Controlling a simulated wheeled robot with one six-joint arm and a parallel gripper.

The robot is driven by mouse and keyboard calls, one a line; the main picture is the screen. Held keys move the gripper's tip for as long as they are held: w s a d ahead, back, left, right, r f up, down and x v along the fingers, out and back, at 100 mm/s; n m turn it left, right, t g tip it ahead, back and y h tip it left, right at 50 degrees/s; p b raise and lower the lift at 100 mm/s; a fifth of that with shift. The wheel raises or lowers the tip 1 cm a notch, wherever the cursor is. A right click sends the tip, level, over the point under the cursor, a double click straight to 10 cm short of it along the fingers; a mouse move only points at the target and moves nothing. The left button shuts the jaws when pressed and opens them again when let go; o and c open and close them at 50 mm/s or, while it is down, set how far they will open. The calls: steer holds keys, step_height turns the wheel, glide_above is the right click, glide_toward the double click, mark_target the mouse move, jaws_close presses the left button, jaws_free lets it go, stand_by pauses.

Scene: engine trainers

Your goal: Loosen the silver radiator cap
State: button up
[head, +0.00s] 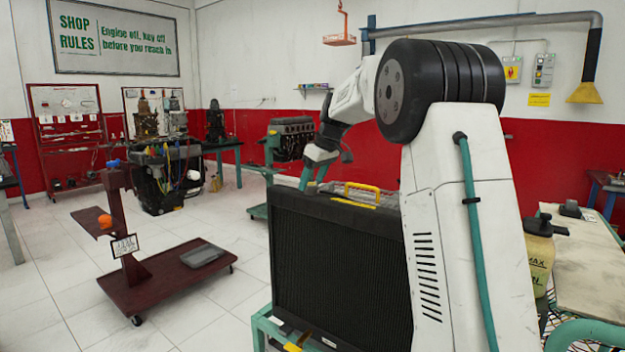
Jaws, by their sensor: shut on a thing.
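The radiator (340,262) is a large dark finned block with a black top tank, standing upright on a teal stand (262,325). My gripper (311,183) points down at the left part of the radiator's top, with its teal fingers at the far side of the tank. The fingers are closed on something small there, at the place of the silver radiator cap.
A yellow handle (362,188) rises behind the radiator's top, right of my gripper. A dark red engine stand (165,280) is at left. A tan jug (539,255) and a workbench (585,265) are at right. The floor between the stands is clear.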

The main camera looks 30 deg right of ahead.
steer(key=o, duration=1)
steer(key=shift+r, duration=0.1)
steer(key=v, duration=0.7)
steer(key=shift+s+r, duration=0.2)
steer(key=shift+r, duration=0.05)
steer(key=f, duration=0.1)
steer(key=s+f+m, duration=0.1)
steer(key=s+f+m+g, duration=0.1)
steer(key=f, duration=0.1)
steer(key=shift+s+a+f+m, duration=0.35)
steer(key=shift+s, duration=0.25)
steer(key=shift+s+a+f+m, duration=0.35)
steer(key=shift+s+a+f, duration=0.05)
steer(key=shift+s, duration=0.2)
steer(key=shift+m+g+h, duration=0.4)
steer(key=shift+g+h, duration=0.4)
steer(key=shift+g, duration=0.1)
steer(key=s+a+f, duration=0.3)
steer(key=s+a, duration=0.4)
steer(key=s, duration=0.5)
steer(key=s+a+f, duration=0.4)
steer(key=s+a, duration=0.3)
steer(key=s, duration=0.6)
steer(key=s+a+f, duration=0.3)
steer(key=s+a, duration=0.5)
steer(key=s, duration=0.4)
steer(key=shift+s+f, duration=0.2)
steer(key=shift+f, duration=0.15)
